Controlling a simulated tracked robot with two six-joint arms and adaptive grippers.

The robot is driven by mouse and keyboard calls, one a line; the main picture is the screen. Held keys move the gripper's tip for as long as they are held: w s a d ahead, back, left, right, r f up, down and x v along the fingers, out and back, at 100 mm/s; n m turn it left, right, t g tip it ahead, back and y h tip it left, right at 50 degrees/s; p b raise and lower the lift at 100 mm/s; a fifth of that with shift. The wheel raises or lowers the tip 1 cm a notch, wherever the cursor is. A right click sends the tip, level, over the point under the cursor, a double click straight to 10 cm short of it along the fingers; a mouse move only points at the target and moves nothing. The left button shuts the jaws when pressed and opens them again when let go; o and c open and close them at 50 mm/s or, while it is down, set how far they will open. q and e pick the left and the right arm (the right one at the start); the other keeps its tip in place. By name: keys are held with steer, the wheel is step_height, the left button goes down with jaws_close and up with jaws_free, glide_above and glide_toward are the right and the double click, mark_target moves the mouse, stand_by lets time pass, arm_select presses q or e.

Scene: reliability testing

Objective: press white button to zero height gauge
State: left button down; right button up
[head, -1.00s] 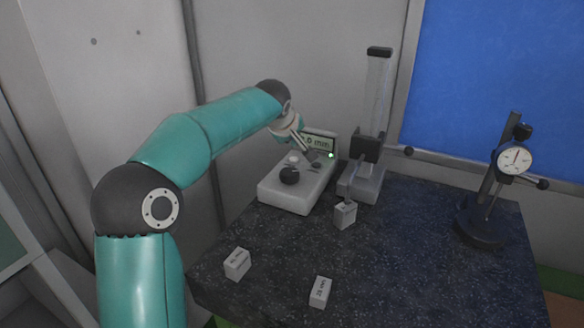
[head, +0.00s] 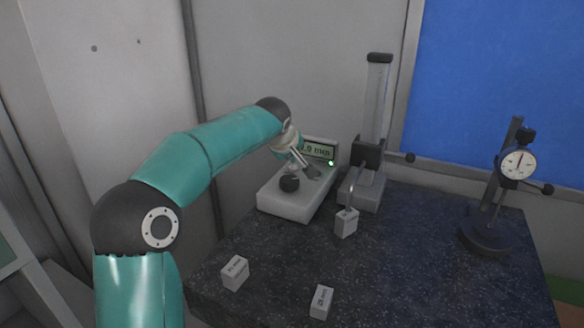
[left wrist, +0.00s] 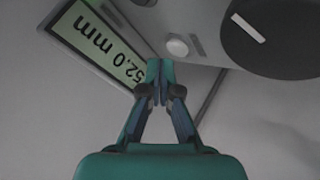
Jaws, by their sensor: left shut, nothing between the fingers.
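The height gauge's control box (head: 288,204) sits at the back of the dark table, with a display (head: 320,152) and a black knob (head: 289,183). In the left wrist view the white button (left wrist: 177,46) is a small round cap between the display (left wrist: 100,42), which reads 52.0 mm upside down, and the knob (left wrist: 268,38). My left gripper (head: 315,174) is over the box. In the left wrist view its fingertips (left wrist: 160,68) are together, empty, and just beside the button; contact cannot be told. The arm and fingers partly cover the box in the head view. My right gripper is out of sight.
The gauge's column and base (head: 362,190) stand right of the box. A small block (head: 346,223) stands in front of the base. Two more blocks (head: 235,273) (head: 321,302) lie near the front edge. A dial indicator stand (head: 485,238) is at the right. The middle right is clear.

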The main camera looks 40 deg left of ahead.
mark_target(293, 168)
arm_select(q)
steer(key=shift+f, duration=0.15)
stand_by(0.6)
steer(key=shift+f+b, duration=0.2)
steer(key=shift+b, duration=0.25)
steer(key=shift+f+b, duration=0.45)
stand_by(0.5)
steer(key=shift+r, duration=0.15)
steer(key=shift+r+p, duration=0.65)
steer(key=shift+r, duration=0.05)
step_height(293, 168, up, 5)
steer(key=p, duration=0.4)
stand_by(1.0)
